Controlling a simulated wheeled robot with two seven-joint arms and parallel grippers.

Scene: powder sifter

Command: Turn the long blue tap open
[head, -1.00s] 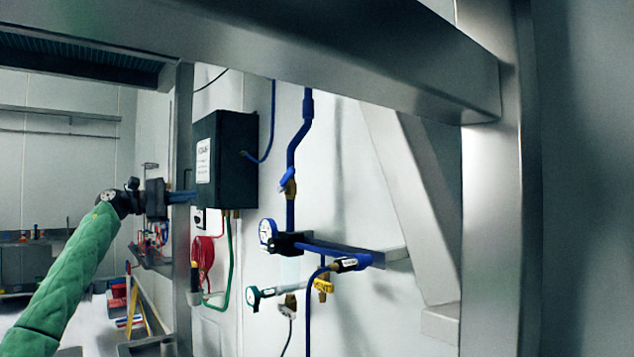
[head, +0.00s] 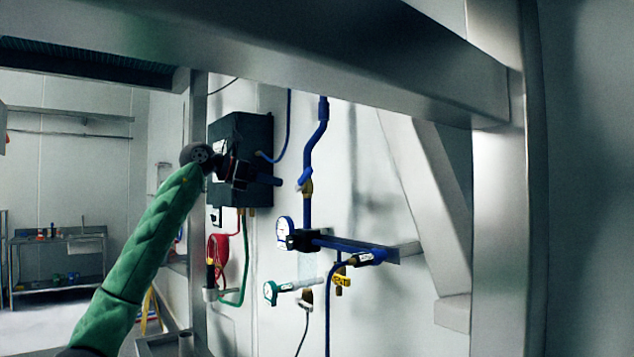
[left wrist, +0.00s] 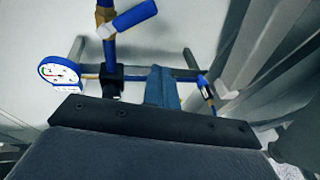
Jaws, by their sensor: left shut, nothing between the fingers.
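The long blue tap (head: 304,178) is a blue lever on a brass valve in the vertical blue pipe on the wall. In the left wrist view the blue tap (left wrist: 135,18) slants up to the right at the top. My left gripper (head: 278,181) points right towards the valve, with its blue fingers shut together and empty. In the left wrist view the left gripper (left wrist: 161,72) shows below the tap, apart from it in the picture. The gap in depth is hard to tell. My right gripper is not in view.
A black box (head: 255,135) hangs on the wall behind my left gripper. A round gauge (head: 284,229) and a horizontal blue pipe (head: 345,244) lie below the tap. A steel frame post (head: 500,230) stands at the right, with a steel beam (head: 330,65) across the top.

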